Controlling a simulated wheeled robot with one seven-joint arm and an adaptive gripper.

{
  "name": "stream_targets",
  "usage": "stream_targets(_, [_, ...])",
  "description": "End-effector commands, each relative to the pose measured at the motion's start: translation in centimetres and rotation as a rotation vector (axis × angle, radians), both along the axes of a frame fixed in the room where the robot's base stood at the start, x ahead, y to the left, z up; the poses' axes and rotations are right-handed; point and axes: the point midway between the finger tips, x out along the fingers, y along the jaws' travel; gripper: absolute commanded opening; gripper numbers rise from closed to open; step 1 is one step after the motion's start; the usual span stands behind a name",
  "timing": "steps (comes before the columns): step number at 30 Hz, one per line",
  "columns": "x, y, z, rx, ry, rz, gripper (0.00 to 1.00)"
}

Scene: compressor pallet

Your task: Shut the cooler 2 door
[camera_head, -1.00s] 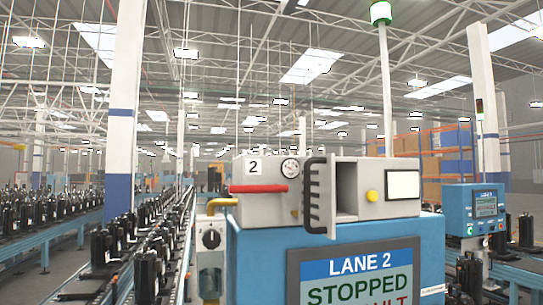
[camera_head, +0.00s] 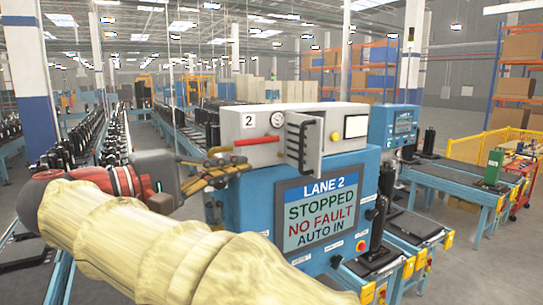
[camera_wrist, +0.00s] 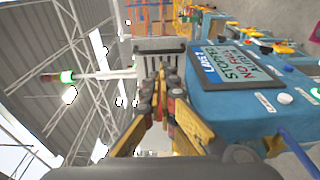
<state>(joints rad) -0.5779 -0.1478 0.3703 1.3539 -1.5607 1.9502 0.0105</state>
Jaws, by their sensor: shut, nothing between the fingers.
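The cooler 2 unit (camera_head: 240,127) is a pale grey box marked "2" on top of a blue cabinet. In the head view my gripper (camera_head: 243,168) is left of the door, just below the red bar, apart from the door as far as I can tell. Its yellow-and-black fingers are shut and empty. In the wrist view my gripper (camera_wrist: 164,88) points toward the grey box end (camera_wrist: 160,46); the fingers hide part of it.
The blue cabinet (camera_head: 258,215) carries a "LANE 2 STOPPED NO FAULT" screen (camera_head: 320,212).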

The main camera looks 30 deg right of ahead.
Motion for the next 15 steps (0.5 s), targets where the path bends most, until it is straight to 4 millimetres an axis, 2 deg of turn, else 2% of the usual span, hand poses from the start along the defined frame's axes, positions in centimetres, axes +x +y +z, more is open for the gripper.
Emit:
stream_targets(5, [0.1,-1.8,0.1,0.002,0.002,-0.009,0.0])
stream_targets(15, [1.4,-8.3,0.1,0.003,0.003,-0.008,0.0])
